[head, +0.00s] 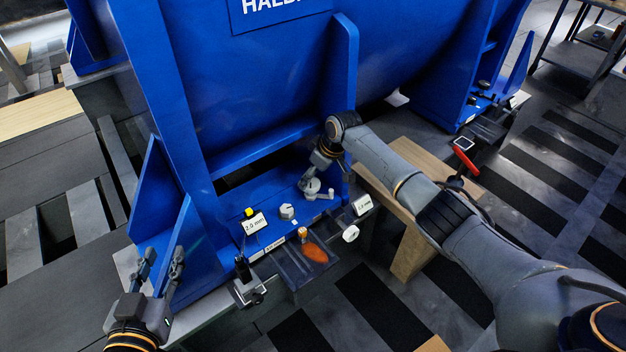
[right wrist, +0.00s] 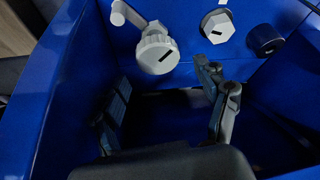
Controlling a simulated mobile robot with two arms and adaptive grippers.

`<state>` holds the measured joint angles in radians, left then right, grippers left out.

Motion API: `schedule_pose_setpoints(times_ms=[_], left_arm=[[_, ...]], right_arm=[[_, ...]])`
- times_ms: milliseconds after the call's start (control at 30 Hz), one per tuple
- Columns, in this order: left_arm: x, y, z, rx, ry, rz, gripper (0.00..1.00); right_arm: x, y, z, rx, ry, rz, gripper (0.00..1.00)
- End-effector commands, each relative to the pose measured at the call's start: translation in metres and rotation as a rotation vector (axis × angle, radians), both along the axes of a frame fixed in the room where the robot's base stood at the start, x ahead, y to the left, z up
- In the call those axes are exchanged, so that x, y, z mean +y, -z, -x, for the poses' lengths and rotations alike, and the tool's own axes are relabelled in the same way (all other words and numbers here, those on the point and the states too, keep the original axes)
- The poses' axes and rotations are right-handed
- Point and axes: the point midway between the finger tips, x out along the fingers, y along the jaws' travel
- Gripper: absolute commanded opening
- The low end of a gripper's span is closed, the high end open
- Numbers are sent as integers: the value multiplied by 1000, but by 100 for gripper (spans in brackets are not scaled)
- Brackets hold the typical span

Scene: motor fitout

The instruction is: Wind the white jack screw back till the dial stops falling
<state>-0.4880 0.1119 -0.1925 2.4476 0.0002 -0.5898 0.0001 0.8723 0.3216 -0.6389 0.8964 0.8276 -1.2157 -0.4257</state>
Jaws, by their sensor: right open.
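I cannot tell which is the jack screw. No dial face is readable. My right gripper (right wrist: 172,98) is open and empty, short of the knurled knob; my arm largely hides it in the head view. My left gripper (head: 161,262) is open and empty, left of the foot.
A clear tray (head: 290,272) with an orange item (head: 314,253) hangs in front. A black clamp-like fixture (head: 247,288) stands left of it. Blue gusset walls flank the foot.

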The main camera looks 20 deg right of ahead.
Motion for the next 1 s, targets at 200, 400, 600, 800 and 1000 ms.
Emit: schedule_pose_setpoints(times_ms=[200,400,600,800,1000], left_arm=[[0,0,0,-1,0,-1,37],[0,0,0,-1,-1,-1,37],[0,0,0,-1,-1,-1,37],[0,0,0,-1,-1,-1,37],[0,0,0,-1,-1,0,37]], right_arm=[[0,-45,-1,-4,-2,1,75],[0,-69,0,-1,-1,0,75],[1,-75,0,0,-1,0,75],[1,-74,0,0,-1,0,75],[18,-46,25,19,-22,0,75]])
